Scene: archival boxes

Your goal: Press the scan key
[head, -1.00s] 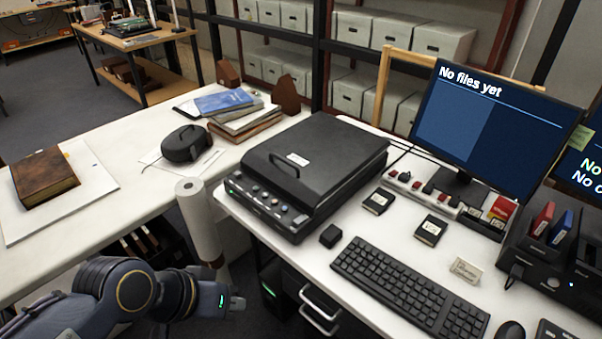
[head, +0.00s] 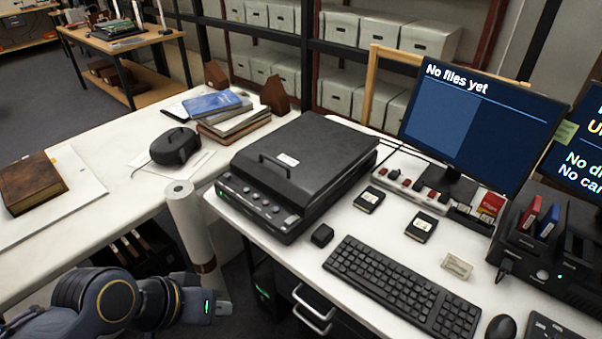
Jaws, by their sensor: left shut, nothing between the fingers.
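The black flatbed scanner (head: 318,160) sits on the white desk with its lid closed. Its front panel has a row of round buttons (head: 250,206) and a small green light at the left end; I cannot read which button is the scan key. My left gripper (head: 222,308) is shut and empty, low at the bottom left, in front of and below the scanner's front edge, apart from it. The monitor (head: 480,125) reads "No files yet". My right gripper is not in view.
A paper roll (head: 188,222) stands upright between my left gripper and the left table. A small black block (head: 322,235) and a keyboard (head: 395,285) lie in front of and right of the scanner. Books (head: 225,115) and a black strapped device (head: 175,147) lie on the left table.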

